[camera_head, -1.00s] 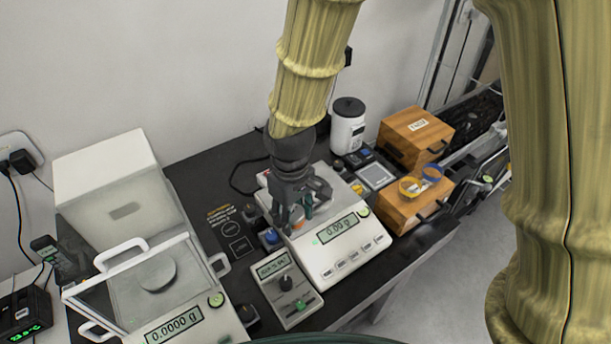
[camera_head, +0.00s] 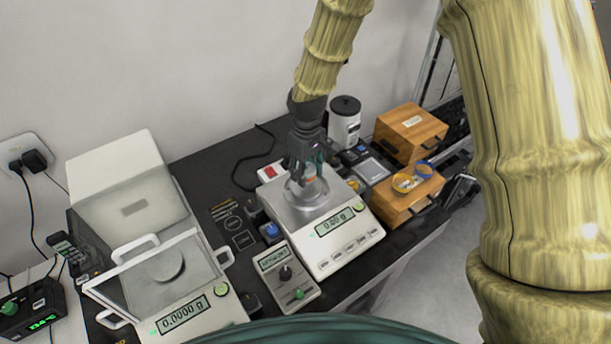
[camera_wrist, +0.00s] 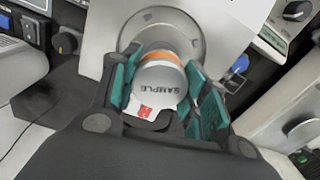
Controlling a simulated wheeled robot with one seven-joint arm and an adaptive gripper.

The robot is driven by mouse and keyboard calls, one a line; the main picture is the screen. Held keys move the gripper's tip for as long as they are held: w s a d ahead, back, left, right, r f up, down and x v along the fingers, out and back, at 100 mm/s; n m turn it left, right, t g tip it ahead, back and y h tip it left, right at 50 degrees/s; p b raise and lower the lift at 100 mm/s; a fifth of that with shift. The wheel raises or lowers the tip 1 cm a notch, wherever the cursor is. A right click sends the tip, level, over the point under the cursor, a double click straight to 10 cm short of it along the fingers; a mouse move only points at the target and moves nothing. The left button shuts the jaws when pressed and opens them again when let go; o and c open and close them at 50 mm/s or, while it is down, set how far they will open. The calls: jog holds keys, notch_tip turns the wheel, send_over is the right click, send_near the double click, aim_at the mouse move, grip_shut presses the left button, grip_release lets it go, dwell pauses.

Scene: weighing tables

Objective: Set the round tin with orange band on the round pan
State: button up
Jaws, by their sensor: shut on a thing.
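The round tin with orange band (camera_wrist: 160,82) is in the wrist view, its lid marked "SAMPLE". My gripper (camera_wrist: 168,98) is shut on it, with a green pad on each side. In the head view my gripper (camera_head: 306,178) is over the right-hand scale, and a little of the tin (camera_head: 309,174) shows between the fingers. The round pan (camera_head: 301,205) is a grey disc on top of that scale; it also shows beyond the tin in the wrist view (camera_wrist: 192,34). I cannot tell whether the tin touches the pan.
The scale (camera_head: 349,246) has a lit display. A small control box (camera_head: 285,280) stands at its left front. A glass-shielded balance (camera_head: 165,285) is further left. Wooden boxes (camera_head: 408,135) and a white canister (camera_head: 344,125) stand to the right and behind.

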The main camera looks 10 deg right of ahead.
jog(key=shift+s+f+p, duration=0.15)
jog(key=shift+f+p, duration=0.25)
jog(key=shift+f, duration=0.15)
jog(key=shift+w+f+p, duration=0.2)
jog(key=shift+f+p, duration=0.15)
jog(key=shift+f, duration=0.5)
jog(key=shift+s+f, duration=0.1)
jog(key=shift+f, duration=0.2)
jog(key=o, duration=1)
jog(key=shift+o, duration=0.2)
jog(key=shift+r, duration=0.25)
